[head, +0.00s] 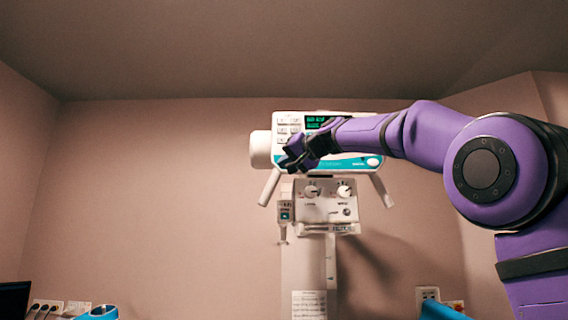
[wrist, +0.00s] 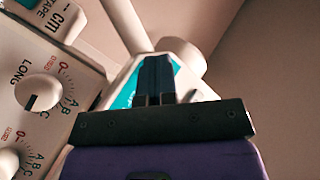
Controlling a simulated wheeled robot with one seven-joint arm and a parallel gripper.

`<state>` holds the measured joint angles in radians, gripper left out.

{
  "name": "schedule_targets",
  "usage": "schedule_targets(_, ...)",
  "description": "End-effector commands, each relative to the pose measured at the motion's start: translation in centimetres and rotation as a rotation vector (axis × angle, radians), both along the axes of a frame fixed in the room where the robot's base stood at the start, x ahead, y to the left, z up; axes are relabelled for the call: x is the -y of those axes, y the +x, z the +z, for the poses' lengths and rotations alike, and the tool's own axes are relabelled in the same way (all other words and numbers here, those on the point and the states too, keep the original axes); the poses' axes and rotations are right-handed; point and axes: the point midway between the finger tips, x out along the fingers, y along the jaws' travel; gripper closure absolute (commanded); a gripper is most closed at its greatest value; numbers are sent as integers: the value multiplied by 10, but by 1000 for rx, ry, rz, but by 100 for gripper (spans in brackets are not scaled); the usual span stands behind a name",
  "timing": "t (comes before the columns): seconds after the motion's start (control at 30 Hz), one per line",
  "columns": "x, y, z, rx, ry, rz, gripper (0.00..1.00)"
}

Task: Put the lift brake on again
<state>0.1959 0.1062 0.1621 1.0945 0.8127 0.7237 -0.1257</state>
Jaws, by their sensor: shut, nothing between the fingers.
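A white machine head with a teal stripe (head: 345,163) sits on a white column (head: 303,265). Below the head is a control panel (head: 325,211) with a left knob (head: 311,191), a right knob (head: 344,190) and a small dark knob (head: 347,212). In the wrist view a knob marked LONG (wrist: 38,93) and part of another knob (wrist: 8,162) show at the left. I cannot tell from the lettering which control is the lift brake. My gripper (head: 286,164) is shut and empty in front of the head's left part; its fingers (wrist: 155,68) are together, apart from the LONG knob.
A handle bar (head: 269,188) slants down at the head's left, another (head: 382,190) at its right. A small box with a teal button (head: 285,212) is on the panel's left. Wall sockets (head: 427,295) are low at right.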

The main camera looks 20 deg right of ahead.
Motion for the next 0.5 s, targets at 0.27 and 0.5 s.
schedule_targets(0.27,-3,-10,0,0,0,0,100)
schedule_targets(0.5,-5,-15,-1,0,0,0,100)
